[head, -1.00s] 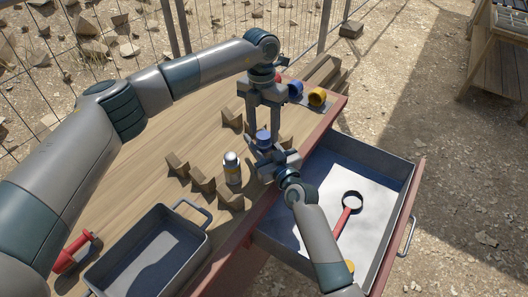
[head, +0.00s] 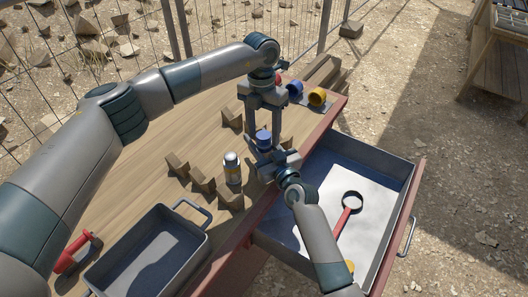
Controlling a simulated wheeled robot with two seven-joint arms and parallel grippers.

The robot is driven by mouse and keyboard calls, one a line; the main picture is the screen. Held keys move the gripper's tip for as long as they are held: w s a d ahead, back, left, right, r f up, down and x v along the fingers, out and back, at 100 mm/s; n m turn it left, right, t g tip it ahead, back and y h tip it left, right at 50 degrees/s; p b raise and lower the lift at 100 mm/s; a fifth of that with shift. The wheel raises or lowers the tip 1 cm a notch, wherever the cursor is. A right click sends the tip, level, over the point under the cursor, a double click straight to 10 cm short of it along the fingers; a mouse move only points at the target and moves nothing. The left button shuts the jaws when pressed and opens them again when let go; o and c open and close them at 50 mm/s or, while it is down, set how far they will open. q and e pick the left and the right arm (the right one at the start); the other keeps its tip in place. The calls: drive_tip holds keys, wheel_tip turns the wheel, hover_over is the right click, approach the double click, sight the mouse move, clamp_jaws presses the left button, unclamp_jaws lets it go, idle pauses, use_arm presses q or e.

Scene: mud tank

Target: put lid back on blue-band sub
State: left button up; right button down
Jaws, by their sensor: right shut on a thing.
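A small blue-topped piece (head: 264,138) stands upright above the near side of the wooden table. My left gripper (head: 264,130) points down over it, with its two fingers apart on either side of the piece; a gap seems to show between fingers and piece. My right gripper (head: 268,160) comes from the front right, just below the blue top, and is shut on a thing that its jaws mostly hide. I cannot tell whether the blue top is a separate lid or how it sits on what is below it.
A silver cylinder with a yellow band (head: 232,168) stands among brown wedge blocks (head: 202,180). A blue cup (head: 296,88) and yellow cup (head: 317,97) lie at the back. A grey tray (head: 196,262) is at front left. The open drawer (head: 385,222) holds a red-handled magnifier (head: 345,217).

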use_arm(q)
wheel_tip(320, 180, up, 12)
drive_tip(key=w, duration=0.1)
drive_tip(key=shift+a, duration=0.15)
idle(0.6)
use_arm(e)
drive_tip(key=c, duration=1.1)
unclamp_jaws()
use_arm(q)
wheel_tip(320, 180, down, 2)
drive_tip(key=shift+f+b, duration=0.1)
drive_tip(key=shift+b, duration=0.9)
use_arm(e)
drive_tip(key=v, duration=1.7)
drive_tip(key=shift+s+d+f, duration=0.15)
drive_tip(key=shift+s, duration=0.05)
